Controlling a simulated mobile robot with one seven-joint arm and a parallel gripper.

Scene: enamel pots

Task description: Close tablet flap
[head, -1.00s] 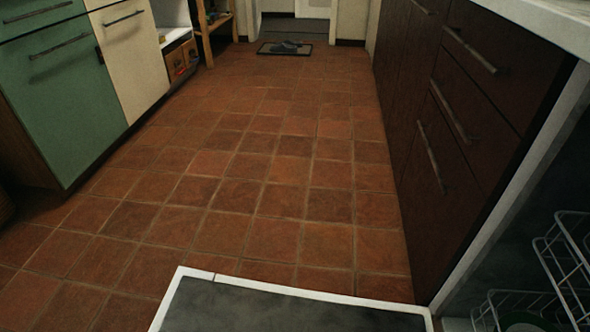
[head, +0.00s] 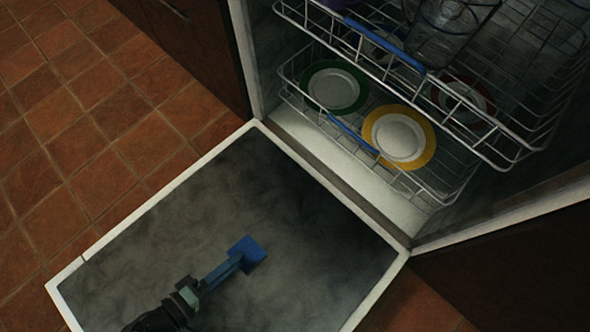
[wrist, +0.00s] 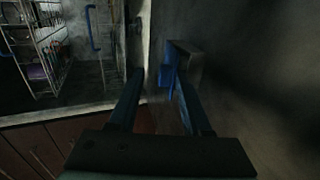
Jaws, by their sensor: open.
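The dishwasher door (head: 300,230) lies folded down, its dark inner face up. On it is a small blue flap (head: 250,248), which I take to be the tablet flap. In the wrist view the blue flap (wrist: 167,70) stands out from a grey housing (wrist: 190,64), so it looks open. My gripper (head: 236,262) reaches over the door from the bottom of the head view, its tips close to the flap. In the wrist view my gripper (wrist: 159,80) is open and empty, with the flap ahead between the fingertips. I cannot tell whether they touch it.
The lower rack (head: 440,190) holds a green-rimmed plate (head: 334,89), a yellow-rimmed plate (head: 400,136) and a red-rimmed plate (head: 465,100). The upper rack (head: 515,150) sticks out above, with glassware. Dark cabinets (head: 195,45) flank the opening. The tiled floor (head: 90,120) at left is clear.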

